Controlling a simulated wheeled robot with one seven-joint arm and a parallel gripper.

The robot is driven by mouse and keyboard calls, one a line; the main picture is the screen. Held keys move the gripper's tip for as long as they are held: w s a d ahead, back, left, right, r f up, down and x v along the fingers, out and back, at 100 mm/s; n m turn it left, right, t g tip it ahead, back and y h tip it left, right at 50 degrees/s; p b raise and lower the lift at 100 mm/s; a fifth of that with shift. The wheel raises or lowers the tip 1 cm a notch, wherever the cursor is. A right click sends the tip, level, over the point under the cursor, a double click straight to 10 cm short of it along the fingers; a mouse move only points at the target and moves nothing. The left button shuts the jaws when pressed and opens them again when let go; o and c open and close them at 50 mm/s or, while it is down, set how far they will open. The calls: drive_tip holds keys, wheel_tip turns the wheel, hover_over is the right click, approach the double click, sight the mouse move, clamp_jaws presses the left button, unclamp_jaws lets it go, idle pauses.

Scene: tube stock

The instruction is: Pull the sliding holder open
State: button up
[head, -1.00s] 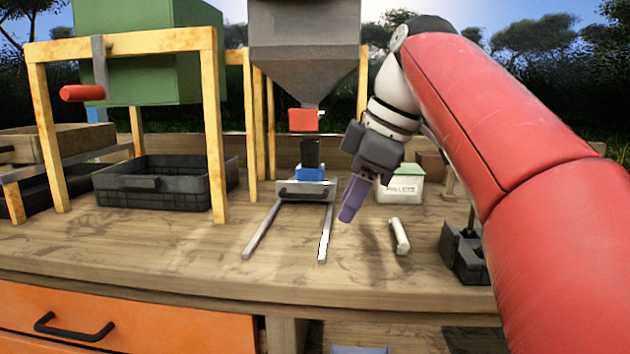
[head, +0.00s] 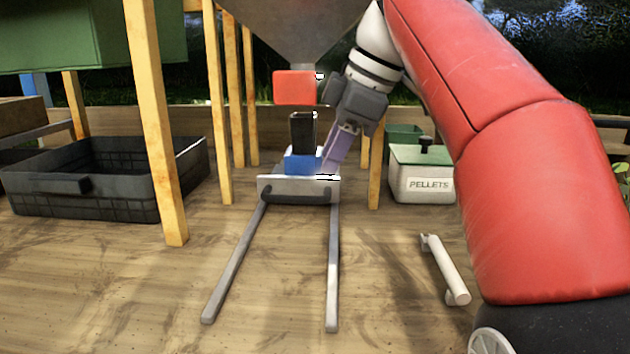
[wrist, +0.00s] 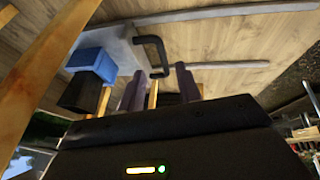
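The sliding holder (head: 300,181) is a pale metal plate with a dark bar handle on its front, at the back of two rails. It carries a blue block (head: 301,163) with a black upright piece (head: 302,130). My gripper (head: 333,160) is at the holder's right side, its purple fingers pointing down. In the wrist view the fingers (wrist: 159,70) stand apart with nothing between them. The handle (wrist: 153,55) shows just beyond the fingertips there, and I cannot tell whether they touch it. The far finger is partly hidden in the head view.
The two metal rails (head: 333,270) run forward over clear wooden bench. A red block (head: 294,88) hangs under the hopper above the holder. A black crate (head: 100,195) stands left behind a wooden post (head: 160,150).

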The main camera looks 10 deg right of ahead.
sight(317, 199)
drive_tip(key=b+x, duration=0.1)
drive_tip(key=x, duration=0.5)
drive_tip(key=shift+a+f+b, duration=0.1)
drive_tip(key=shift+f+b, duration=0.2)
drive_tip(key=shift+f, duration=0.05)
clamp_jaws()
